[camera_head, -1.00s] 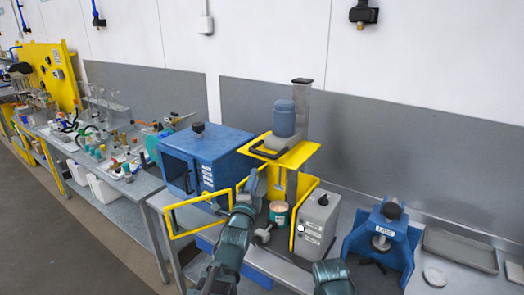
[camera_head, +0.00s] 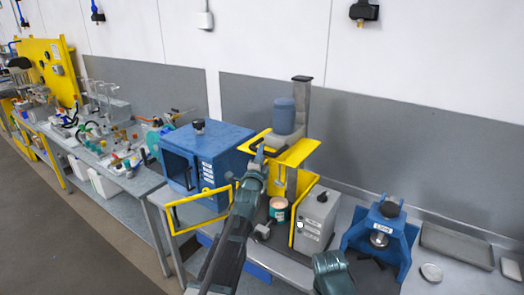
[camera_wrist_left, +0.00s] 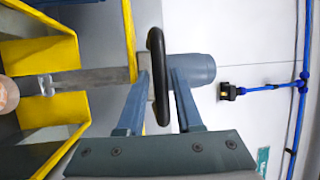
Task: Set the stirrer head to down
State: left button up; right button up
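The stirrer head, with its blue motor (camera_head: 284,116) and yellow guard plate (camera_head: 297,152), sits high on a grey column (camera_head: 301,100). Its shaft hangs above a teal can (camera_head: 279,208) inside the yellow guard; the can's edge shows at the left in the left wrist view (camera_wrist_left: 7,96). A black handle (camera_wrist_left: 157,60) sticks out at the front of the head. My left gripper (camera_head: 261,150) is at this handle; in the left wrist view its blue fingers (camera_wrist_left: 160,88) stand apart on either side of the bar. Of my right arm only a teal link shows, its gripper out of view.
A blue cabinet (camera_head: 210,152) with an open yellow-framed door (camera_head: 197,211) stands left of the stirrer. A grey control box (camera_head: 316,220) stands close to its right. Farther right are a blue press-like device (camera_head: 384,240) and a grey tray (camera_head: 457,245).

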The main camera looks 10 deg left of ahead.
pick_arm(q)
jog(key=shift+w+r, duration=0.1)
jog(key=shift+w, duration=0.45)
jog(key=shift+s, duration=0.1)
grip_shut()
dwell(0.9)
